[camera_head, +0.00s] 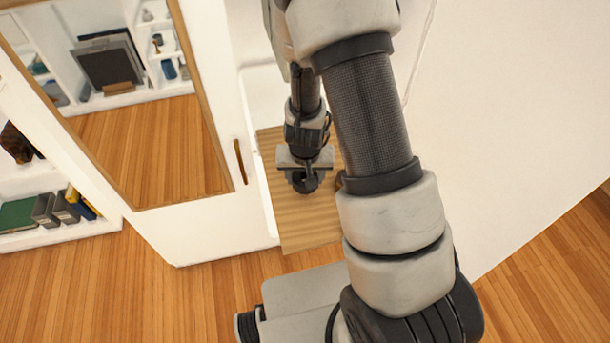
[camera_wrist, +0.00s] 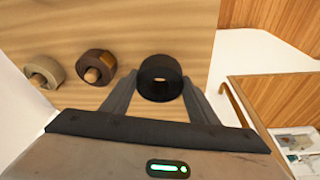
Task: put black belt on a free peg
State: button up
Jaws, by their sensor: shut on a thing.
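The black belt (camera_wrist: 160,92) is a rolled ring at the middle of the wrist view. My gripper (camera_wrist: 159,79) is shut on it, one finger on each side. The belt is in front of a wooden board (camera_wrist: 130,25). A light patch shows in the ring's hole; I cannot tell whether it is a peg or bare board. To the left, a dark brown rolled belt (camera_wrist: 104,62) and a tan rolled belt (camera_wrist: 35,67) each sit around a wooden peg. In the head view, my gripper (camera_head: 304,184) is over the board (camera_head: 300,225); no free peg is clearly visible.
A white cabinet door with a mirror (camera_head: 150,135) and wooden handle (camera_head: 241,162) stands left of the board. A white wall (camera_head: 500,110) lies to the right. Shelves with books (camera_head: 70,205) are at far left. Wooden floor (camera_head: 130,280) is open in front.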

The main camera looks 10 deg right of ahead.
jog(key=shift+f+b, duration=1.8)
jog(key=shift+f, duration=0.45)
jog(key=o, duration=1.2)
jog(key=p+v, duration=0.7)
jog(key=v, duration=1)
jog(key=shift+s+r, duration=0.1)
jog(key=shift+r, duration=0.15)
